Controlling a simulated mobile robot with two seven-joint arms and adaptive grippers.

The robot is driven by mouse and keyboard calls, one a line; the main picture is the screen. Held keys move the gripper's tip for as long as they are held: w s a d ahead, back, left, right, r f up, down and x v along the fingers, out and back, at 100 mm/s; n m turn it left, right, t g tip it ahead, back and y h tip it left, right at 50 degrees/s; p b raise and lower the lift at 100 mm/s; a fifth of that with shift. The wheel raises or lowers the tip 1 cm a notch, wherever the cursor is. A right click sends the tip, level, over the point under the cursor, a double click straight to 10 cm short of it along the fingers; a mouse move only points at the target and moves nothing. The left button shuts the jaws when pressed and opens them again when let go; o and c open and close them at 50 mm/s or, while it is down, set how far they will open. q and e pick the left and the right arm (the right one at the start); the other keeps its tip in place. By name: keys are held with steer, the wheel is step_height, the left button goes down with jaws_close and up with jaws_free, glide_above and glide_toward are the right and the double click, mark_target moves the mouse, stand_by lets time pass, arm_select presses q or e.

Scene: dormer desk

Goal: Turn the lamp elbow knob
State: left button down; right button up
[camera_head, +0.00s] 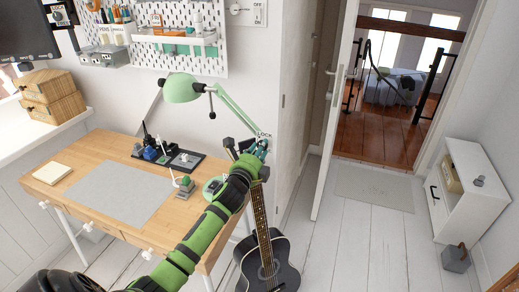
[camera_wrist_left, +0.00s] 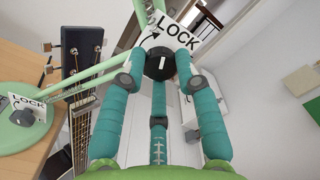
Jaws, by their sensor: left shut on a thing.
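The green desk lamp (camera_head: 183,89) stands at the right end of the desk, its round base (camera_head: 213,187) partly hidden by my left arm. My left gripper (camera_head: 256,153) is at the lamp's elbow, below a small LOCK label (camera_head: 264,135). In the left wrist view, the black round elbow knob (camera_wrist_left: 159,63) with a white mark lies between the teal fingers of my left gripper (camera_wrist_left: 160,80), which is shut on it. A white LOCK plate (camera_wrist_left: 180,35) with a curved arrow is right behind the knob. My right gripper is not in view.
A black guitar (camera_head: 265,262) stands below, close beside my left arm. The wooden desk (camera_head: 95,160) holds a grey mat (camera_head: 122,192) and a dark tray of small items (camera_head: 165,158). A second LOCK plate (camera_wrist_left: 27,103) is at the lamp base. An open door (camera_head: 338,110) is to the right.

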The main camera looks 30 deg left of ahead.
arm_select(q)
steer(key=shift+n+p, duration=1.6)
steer(key=shift+n, duration=8.2)
steer(key=c, duration=0.9)
jaws_free()
steer(key=v, duration=1.2)
